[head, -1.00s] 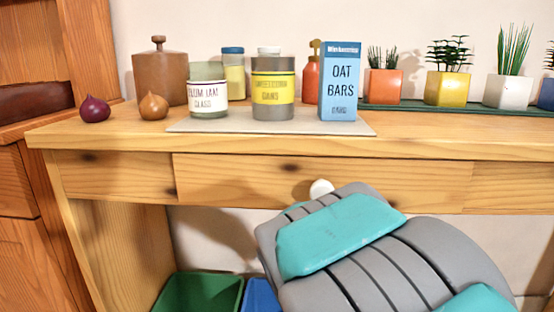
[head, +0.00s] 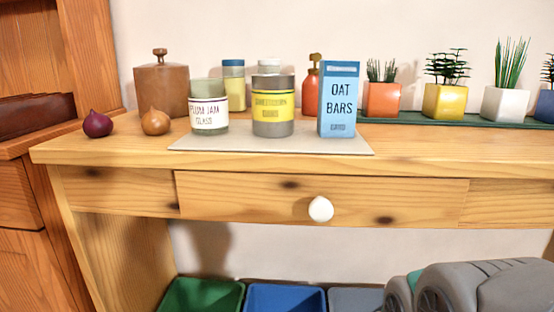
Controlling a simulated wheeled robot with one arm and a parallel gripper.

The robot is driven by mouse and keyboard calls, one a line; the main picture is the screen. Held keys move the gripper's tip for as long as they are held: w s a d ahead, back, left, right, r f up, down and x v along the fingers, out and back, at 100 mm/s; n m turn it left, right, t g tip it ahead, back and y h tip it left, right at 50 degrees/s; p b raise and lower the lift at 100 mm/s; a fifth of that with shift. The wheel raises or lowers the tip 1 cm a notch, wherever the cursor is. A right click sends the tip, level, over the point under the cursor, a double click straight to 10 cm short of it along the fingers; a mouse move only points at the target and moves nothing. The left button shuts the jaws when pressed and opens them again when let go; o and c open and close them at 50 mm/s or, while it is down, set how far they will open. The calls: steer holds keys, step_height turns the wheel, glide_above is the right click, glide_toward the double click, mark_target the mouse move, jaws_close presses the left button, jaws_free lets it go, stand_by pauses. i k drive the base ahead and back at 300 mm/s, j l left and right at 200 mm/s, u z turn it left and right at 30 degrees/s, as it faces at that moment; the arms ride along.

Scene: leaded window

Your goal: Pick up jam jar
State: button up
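The jam jar (head: 209,107) is a short greenish glass jar with a white label reading plum jam. It stands upright at the left end of a pale flat mat (head: 190,143) on the wooden table. A grey can with a yellow label (head: 273,107) stands close to its right. My gripper is not in view; only a grey and teal part of my arm shows at the lower right, below the table top and well away from the jar.
A blue oat bars box (head: 339,99) stands on the mat's right side. Red (head: 97,124) and brown (head: 155,121) onions lie left of the jar. A brown canister (head: 161,90) and a blue-lidded jar (head: 233,83) stand behind. A white-knobbed drawer (head: 321,209) is below.

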mark_target(207, 97)
steer(key=k+l, duration=0.7)
